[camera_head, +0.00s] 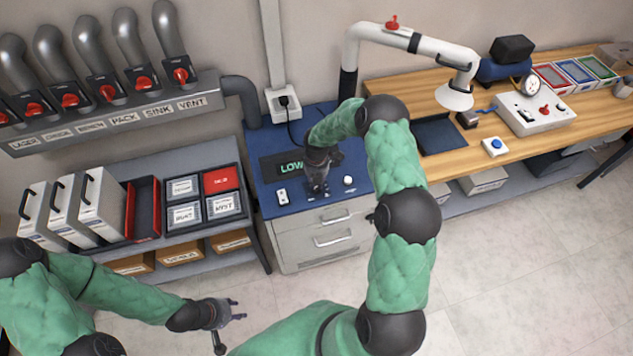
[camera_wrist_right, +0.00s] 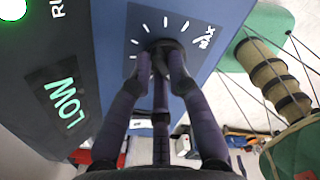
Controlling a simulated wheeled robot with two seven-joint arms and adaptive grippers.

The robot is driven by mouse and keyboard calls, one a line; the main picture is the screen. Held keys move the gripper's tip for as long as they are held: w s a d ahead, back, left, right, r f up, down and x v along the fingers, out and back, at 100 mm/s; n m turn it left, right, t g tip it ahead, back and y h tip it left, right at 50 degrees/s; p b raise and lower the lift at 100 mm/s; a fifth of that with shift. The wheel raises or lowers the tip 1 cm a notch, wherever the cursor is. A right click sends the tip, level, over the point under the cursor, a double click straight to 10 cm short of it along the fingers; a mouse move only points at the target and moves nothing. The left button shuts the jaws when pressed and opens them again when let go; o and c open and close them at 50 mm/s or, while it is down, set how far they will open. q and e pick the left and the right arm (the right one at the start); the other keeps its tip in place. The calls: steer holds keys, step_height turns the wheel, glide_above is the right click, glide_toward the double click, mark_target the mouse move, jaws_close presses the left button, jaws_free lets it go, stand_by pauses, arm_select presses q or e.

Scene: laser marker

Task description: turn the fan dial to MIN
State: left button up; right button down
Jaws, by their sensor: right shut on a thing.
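The fan dial (camera_wrist_right: 164,43) is a dark round knob on a blue panel with white tick marks in the right wrist view. "MAX" is printed at the right end of the ticks. The MIN mark and the dial's pointer cannot be made out. My right gripper (camera_wrist_right: 163,68) is shut on the dial, a fingertip on each side. In the head view my right gripper (camera_head: 318,190) is over the blue cabinet top (camera_head: 267,207) and hides the dial. A dark display (camera_head: 290,166) reads "LOW". My left gripper (camera_head: 237,310) is open and empty above the floor.
A socket (camera_head: 284,102) with a plugged cord is on the wall behind. The wooden bench (camera_head: 410,95) with a white control box (camera_head: 535,112) is at right; a grey shelf with binders (camera_head: 95,205) is at left.

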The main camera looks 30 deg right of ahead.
steer(key=c, duration=1.2)
jaws_free()
step_height(320, 180, up, 12)
